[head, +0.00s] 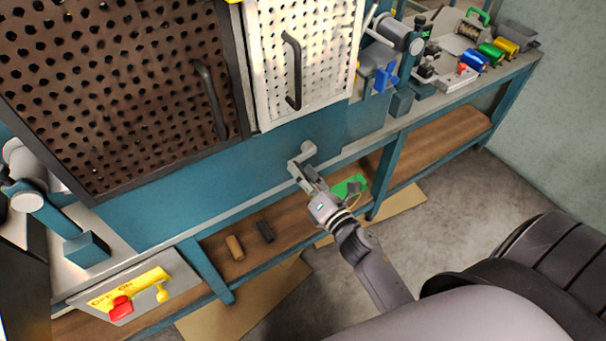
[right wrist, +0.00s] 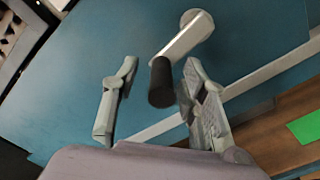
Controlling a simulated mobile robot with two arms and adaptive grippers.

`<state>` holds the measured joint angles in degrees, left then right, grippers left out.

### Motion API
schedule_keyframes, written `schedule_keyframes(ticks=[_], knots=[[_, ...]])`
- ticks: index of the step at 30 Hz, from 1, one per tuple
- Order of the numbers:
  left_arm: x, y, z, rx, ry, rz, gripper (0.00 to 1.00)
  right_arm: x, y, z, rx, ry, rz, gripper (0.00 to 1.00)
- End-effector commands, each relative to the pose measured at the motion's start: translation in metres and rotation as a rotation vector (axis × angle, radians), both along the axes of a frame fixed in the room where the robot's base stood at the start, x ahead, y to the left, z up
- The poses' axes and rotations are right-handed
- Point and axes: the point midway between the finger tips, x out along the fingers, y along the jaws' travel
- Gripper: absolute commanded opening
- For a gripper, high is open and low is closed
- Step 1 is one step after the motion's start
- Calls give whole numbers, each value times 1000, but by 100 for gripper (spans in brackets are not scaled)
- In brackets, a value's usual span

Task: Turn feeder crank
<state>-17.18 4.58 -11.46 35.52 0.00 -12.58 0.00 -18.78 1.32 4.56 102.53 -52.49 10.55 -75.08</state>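The feeder crank (head: 308,149) sticks out from the teal front panel of the machine, below the white perforated door. In the right wrist view its light grey arm (right wrist: 184,39) slants down from the round hub to a black handle (right wrist: 161,84). My right gripper (head: 308,180) is at the crank in the head view and mostly covers the handle there. In the right wrist view my right gripper (right wrist: 161,66) is open, with the black handle between its fingers, nearer the right finger. I cannot tell if that finger touches it. My left gripper is not in view.
A dark perforated door (head: 120,90) and a white perforated door (head: 303,60) with handles stand above. A control panel (head: 130,291) with a red knob is at lower left. The lower wooden shelf (head: 285,238) holds small items. Colored spools (head: 490,53) sit at upper right.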

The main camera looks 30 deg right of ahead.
Motion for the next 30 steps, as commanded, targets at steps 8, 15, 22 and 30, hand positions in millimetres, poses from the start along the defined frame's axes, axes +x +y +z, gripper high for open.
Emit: schedule_keyframes(ticks=[8, 15, 22, 30], knots=[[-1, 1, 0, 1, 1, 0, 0, -28, -2, -1, 1, 4, -2, 40], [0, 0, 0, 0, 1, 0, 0, -80, -6, -1, 3, 5, -2, 40], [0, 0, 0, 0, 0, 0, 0, -113, -9, -1, 1, 2, -2, 40], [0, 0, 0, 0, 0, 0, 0, -120, -10, 0, 0, -1, -1, 40]])
